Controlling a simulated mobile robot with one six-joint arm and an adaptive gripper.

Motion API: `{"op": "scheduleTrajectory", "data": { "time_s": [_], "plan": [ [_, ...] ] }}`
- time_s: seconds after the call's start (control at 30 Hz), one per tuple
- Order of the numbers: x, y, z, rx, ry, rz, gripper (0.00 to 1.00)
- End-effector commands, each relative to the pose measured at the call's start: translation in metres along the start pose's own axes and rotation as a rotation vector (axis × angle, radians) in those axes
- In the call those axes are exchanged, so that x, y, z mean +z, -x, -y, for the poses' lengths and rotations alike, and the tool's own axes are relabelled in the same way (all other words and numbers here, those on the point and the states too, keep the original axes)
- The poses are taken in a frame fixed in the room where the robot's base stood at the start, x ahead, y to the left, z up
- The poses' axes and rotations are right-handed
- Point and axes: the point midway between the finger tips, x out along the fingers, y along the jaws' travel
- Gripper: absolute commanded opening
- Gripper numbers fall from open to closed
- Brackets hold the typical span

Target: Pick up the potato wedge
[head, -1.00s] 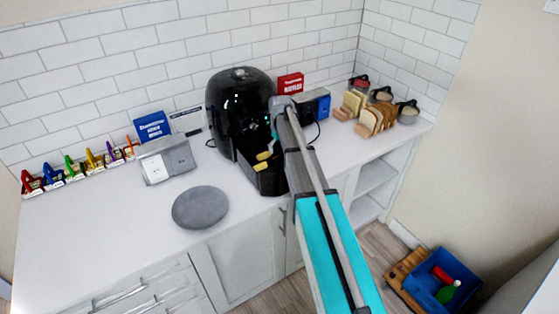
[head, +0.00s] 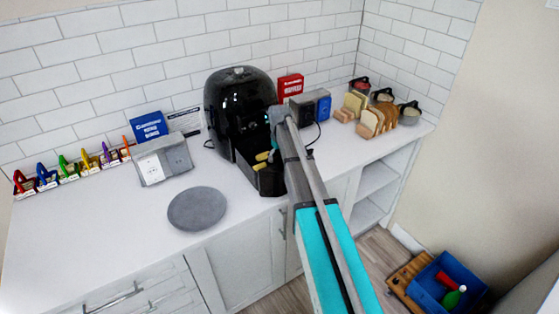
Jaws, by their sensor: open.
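Yellow potato wedges (head: 261,156) show in the open black drawer (head: 268,184) of the black air fryer (head: 238,108). One lies at the drawer's left edge and another a little farther back. My gripper (head: 272,152) points down over the drawer from the end of my arm, close to the wedges. It is small and partly hidden by my arm. It is open, and I see no wedge held in it.
A round grey plate (head: 197,208) lies on the white counter (head: 100,225), left of the drawer. A grey box (head: 163,160) stands behind it. Bread slices (head: 371,121) stand in racks at the right. A blue bin (head: 446,281) is on the floor.

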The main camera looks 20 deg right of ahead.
Motion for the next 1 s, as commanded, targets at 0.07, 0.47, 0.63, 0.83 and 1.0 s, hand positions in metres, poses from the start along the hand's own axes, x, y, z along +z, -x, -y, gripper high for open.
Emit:
{"op": "scheduleTrajectory", "data": {
  "time_s": [0.07,0.47,0.63,0.83,1.0],
  "plan": [
    [-0.0001,0.0,0.0001,0.0,0.0,0.0,1.0],
    [-0.0002,0.0,0.0004,0.0,0.001,0.0,0.67],
    [-0.0002,0.0,0.0005,0.0,0.001,0.0,0.58],
    [-0.0002,0.0003,0.0006,0.0,0.001,0.0,0.58],
    [-0.0002,0.0037,0.0006,0.0,0.001,0.0,0.58]
  ]
}}
